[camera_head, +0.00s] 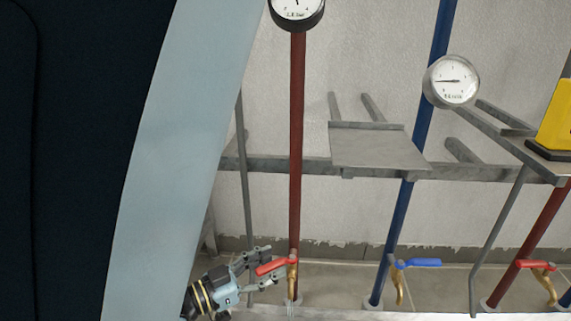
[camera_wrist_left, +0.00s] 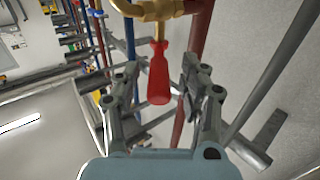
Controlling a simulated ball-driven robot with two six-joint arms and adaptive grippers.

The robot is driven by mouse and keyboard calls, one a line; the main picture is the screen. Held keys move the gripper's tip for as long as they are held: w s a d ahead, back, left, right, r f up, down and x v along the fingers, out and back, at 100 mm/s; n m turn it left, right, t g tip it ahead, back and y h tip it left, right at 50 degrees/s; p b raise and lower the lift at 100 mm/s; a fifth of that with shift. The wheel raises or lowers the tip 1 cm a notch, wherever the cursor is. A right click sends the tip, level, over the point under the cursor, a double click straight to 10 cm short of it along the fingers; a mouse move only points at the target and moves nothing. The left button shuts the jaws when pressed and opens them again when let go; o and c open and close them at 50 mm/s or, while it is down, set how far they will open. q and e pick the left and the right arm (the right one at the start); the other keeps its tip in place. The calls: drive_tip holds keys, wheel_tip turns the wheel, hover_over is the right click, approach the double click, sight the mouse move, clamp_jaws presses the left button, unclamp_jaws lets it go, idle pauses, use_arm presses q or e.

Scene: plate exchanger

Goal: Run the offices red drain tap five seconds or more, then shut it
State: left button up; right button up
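A red tap handle (camera_head: 276,267) sits on a brass tap (camera_head: 293,275) low on the left red pipe (camera_head: 297,140). The handle points left, towards my left gripper (camera_head: 266,265). That gripper is open, with its fingers on either side of the handle end. In the left wrist view the red handle (camera_wrist_left: 158,78) lies between the open fingers (camera_wrist_left: 160,72), with a gap on both sides. A pale streak below the brass tap may be water; I cannot tell surely. No readable label marks the pipe as offices. My right gripper is not in view.
A blue tap handle (camera_head: 418,263) is on the blue pipe (camera_head: 402,215), and another red handle (camera_head: 535,265) is at the far right. Gauges (camera_head: 451,81) hang above. A metal shelf (camera_head: 378,148) is on the wall.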

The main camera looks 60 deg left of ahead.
use_arm(q)
drive_tip(key=shift+s, duration=0.1)
drive_tip(key=s, duration=1.2)
drive_tip(key=shift+d, duration=0.25)
